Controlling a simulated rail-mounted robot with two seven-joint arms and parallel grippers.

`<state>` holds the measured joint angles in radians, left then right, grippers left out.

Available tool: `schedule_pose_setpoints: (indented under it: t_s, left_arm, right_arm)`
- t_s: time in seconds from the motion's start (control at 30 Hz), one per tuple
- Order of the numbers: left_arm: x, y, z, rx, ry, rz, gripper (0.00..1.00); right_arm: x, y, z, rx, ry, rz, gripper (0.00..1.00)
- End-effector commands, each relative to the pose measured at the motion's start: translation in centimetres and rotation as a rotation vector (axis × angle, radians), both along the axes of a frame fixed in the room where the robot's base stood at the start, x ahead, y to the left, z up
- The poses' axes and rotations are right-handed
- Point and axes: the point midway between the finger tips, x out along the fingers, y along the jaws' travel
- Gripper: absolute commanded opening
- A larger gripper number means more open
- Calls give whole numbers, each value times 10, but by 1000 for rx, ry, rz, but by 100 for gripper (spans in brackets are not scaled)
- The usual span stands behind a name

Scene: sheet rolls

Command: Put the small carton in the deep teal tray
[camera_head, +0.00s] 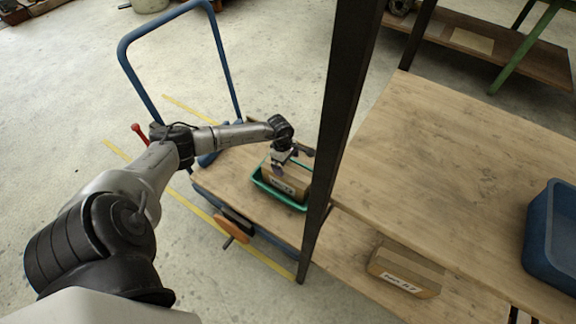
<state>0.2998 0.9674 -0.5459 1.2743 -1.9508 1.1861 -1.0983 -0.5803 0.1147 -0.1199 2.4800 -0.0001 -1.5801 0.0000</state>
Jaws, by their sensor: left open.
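The deep teal tray (275,196) stands on the wooden deck of a blue-framed cart, left of a dark post. A small brown carton (292,188) with a white label sits inside the tray, its label side facing me. My left gripper (280,165) is open and points down at the carton from above, covering part of its top. I cannot tell whether the fingers touch the carton. My right gripper is not in view.
A dark upright post (341,110) stands close to the right of the tray. A workbench (450,150) fills the right side, with a blue bin (552,235) at its edge. Another labelled carton (405,270) lies on the lower shelf. The cart's blue handle (130,65) rises behind my arm.

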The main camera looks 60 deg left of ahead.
Motion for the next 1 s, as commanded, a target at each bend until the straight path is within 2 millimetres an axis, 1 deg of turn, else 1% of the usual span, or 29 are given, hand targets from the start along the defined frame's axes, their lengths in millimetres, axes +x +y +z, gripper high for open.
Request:
schedule_pose_setpoints:
  t_s: [0.03,0.1,0.2,0.33,0.5,1.0]
  left_arm:
    - [-1,2,15,2,0,-1,100]
    - [-2,3,24,1,0,-1,100]
    - [-2,5,36,1,0,-1,100]
    - [-3,6,46,1,0,-1,100]
    - [-4,7,51,0,1,0,100]
    - [-3,7,51,0,0,0,100]
  right_arm:
    - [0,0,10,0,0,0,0]
    - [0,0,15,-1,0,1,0]
    - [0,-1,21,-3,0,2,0]
    - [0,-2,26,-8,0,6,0]
    - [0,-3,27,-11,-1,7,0]
    - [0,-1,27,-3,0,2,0]
